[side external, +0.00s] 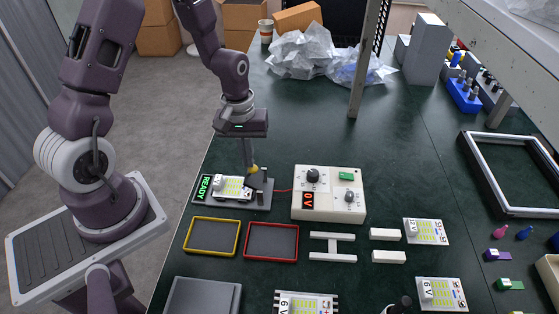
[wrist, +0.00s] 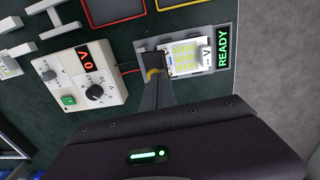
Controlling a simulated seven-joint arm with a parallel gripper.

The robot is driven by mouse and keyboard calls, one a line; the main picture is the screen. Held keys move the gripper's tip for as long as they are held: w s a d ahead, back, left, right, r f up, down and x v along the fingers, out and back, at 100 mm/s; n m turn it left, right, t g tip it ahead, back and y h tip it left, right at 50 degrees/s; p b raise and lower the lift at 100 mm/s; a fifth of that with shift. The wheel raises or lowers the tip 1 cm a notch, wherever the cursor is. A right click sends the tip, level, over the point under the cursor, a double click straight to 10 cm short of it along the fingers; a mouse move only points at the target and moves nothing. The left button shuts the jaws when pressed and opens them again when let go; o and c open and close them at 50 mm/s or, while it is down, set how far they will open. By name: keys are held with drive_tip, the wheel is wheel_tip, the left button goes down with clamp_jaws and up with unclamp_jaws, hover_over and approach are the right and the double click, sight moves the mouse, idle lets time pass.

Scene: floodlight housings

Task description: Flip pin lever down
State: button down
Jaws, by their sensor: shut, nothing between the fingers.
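The test fixture (side external: 265,200) is a dark grey plate with a green READY sign (side external: 203,188) at its left end. A white board with yellow LED patches (side external: 232,187) sits in it; the board also shows in the wrist view (wrist: 184,56). My gripper (side external: 252,172) points down at the right end of the board, its fingers shut and empty. A dark block with a yellow part, apparently the pin lever (side external: 256,181), is right at the fingertips. It also shows in the wrist view (wrist: 153,72). The fingers partly hide it, so contact and its exact tilt are unclear.
A white supply box (side external: 328,205) with knobs reads 0 V, right of the fixture, joined by a red wire. A yellow-framed tray (side external: 212,236) and a red-framed tray (side external: 271,241) lie empty in front. A metal post (side external: 363,70) stands behind. Open table lies behind the supply box.

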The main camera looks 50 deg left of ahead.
drive_tip(key=shift+s+a+f, duration=0.45)
drive_tip(key=shift+s+a, duration=0.2)
drive_tip(key=shift+r, duration=0.15)
drive_tip(key=shift+r, duration=0.65)
drive_tip(key=s+a+r, duration=0.7)
drive_tip(key=shift+a+r, duration=0.15)
drive_tip(key=shift+r, duration=0.2)
